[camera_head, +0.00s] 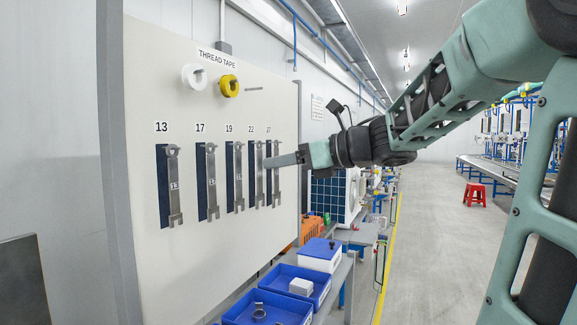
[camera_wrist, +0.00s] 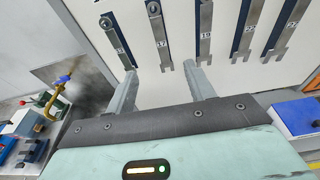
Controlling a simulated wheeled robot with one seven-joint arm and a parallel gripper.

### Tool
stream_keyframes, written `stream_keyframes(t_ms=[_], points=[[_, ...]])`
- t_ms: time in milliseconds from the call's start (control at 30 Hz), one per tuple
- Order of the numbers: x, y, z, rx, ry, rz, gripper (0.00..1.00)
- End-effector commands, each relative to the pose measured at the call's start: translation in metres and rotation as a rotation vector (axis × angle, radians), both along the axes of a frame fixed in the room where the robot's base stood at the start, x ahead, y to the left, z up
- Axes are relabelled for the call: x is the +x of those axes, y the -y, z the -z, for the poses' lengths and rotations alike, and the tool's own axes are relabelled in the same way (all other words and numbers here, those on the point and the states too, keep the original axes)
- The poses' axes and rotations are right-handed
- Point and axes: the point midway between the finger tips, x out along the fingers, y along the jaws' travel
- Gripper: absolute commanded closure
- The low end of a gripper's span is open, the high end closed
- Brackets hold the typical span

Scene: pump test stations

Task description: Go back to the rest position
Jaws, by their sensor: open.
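My gripper (camera_head: 285,160) is in front of the white tool board (camera_head: 150,100), near the wrenches at its right end in the head view. In the wrist view my gripper (camera_wrist: 158,85) shows two fingers spread apart with nothing between them. Several wrenches hang upright on dark blue strips under the labels 13, 17, 19, 22 and 27. They include the 13 wrench (camera_head: 174,187), the 17 wrench (camera_head: 211,180) and the 19 wrench (camera_head: 239,176). The fingertips partly overlap the 27 wrench (camera_head: 276,190) in the head view; whether they touch it I cannot tell.
A white tape roll (camera_head: 194,76) and a yellow one (camera_head: 228,86) hang above the wrenches. Blue bins (camera_head: 268,308) and a white-and-blue box (camera_head: 320,254) stand below the board. A red stool (camera_head: 475,194) stands on the open floor at right.

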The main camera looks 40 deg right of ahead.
Motion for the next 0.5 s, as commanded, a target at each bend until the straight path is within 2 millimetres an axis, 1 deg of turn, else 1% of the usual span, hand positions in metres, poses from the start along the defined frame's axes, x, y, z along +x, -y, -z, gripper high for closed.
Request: stream_keyframes(t_ms=[100, 367, 467, 500], points=[[-0.006, 0.002, -0.001, -0.001, -0.001, 0.0, 0.46], [-0.007, 0.003, -0.001, 0.0, -0.001, 0.0, 0.46], [0.003, -0.005, 0.001, 0.075, -0.021, 0.027, 0.46], [0.011, -0.012, 0.004, 0.142, -0.04, 0.052, 0.46]])
